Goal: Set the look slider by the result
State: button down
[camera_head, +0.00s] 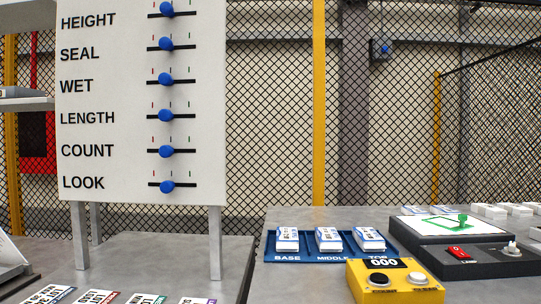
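The look slider (167,187) is the lowest row on a white upright board (110,130). Its blue knob sits near the middle of a short dark horizontal track, slightly left of the middle. Small tick marks stand above the track. The word LOOK is printed to its left. The rows above, HEIGHT, SEAL, WET, LENGTH and COUNT, have similar blue knobs near the middle of their tracks. My gripper is not in view. No written result for the look row is readable here.
A blue tray (330,258) marked BASE, MIDDLE and a partly hidden third label holds three white packs. A yellow box (395,283) reading 000 stands in front. Cards lie at lower left. Mesh fence stands behind.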

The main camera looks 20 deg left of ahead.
aim_at(167, 187)
jog(key=u, duration=1.8)
